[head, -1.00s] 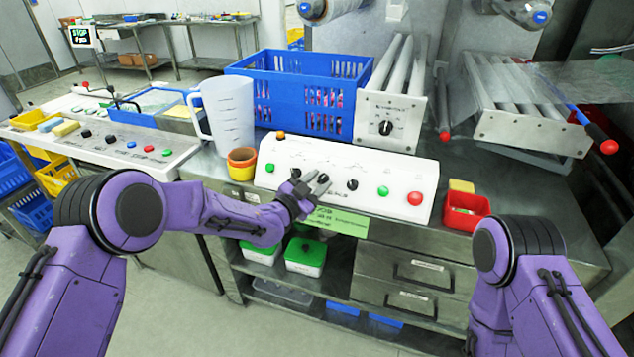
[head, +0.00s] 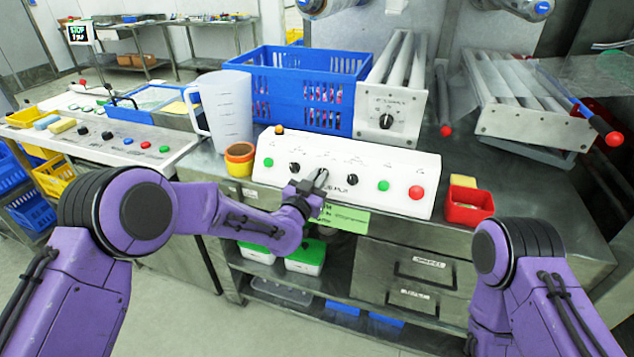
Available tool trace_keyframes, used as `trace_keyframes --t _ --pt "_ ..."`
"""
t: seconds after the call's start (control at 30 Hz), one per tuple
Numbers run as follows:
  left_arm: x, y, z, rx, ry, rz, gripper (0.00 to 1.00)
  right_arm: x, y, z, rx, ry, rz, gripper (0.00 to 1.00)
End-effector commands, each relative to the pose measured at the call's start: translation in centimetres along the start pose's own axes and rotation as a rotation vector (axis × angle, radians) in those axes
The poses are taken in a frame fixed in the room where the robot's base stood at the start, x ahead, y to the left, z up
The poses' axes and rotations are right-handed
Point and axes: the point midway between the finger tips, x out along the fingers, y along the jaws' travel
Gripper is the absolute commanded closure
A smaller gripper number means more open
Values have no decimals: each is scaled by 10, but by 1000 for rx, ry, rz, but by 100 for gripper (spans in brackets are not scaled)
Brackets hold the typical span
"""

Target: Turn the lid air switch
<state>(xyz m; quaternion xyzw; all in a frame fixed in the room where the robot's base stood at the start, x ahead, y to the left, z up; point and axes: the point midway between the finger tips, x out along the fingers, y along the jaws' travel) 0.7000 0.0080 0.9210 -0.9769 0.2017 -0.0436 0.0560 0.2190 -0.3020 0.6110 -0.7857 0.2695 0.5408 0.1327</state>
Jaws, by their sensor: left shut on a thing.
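A white sloped control panel (head: 300,147) stands on the steel counter. Its face has a green button (head: 268,162), a left black knob (head: 295,167), a right black knob (head: 352,180), another green button (head: 383,185) and a red button (head: 416,192). My left gripper (head: 319,181) is at the panel face between the two black knobs, shut on a middle knob that its fingers mostly hide. The small labels are too blurred to tell which control is the lid air switch. My right gripper is out of view.
A measuring jug (head: 226,108) and stacked orange and yellow cups (head: 240,160) stand left of the panel. A blue crate (head: 275,75) and a box with a dial (head: 387,137) are behind. A red bin (head: 468,208) is at right.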

Motion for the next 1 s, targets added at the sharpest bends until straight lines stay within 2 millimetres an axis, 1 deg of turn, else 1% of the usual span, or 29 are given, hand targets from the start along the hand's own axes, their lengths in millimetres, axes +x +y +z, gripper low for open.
trace_keyframes --t 0.03,0.2,0.5,0.7,1.0 --pt "0 2 2 -34 0 -27 100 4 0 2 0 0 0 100" --pt "0 4 1 -160 0 -128 100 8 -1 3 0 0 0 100" --pt "1 7 -1 -358 -1 -288 100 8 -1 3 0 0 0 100" --pt "1 7 -2 -454 0 -367 100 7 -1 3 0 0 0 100" --pt "2 8 -2 -528 0 -427 100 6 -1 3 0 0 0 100"
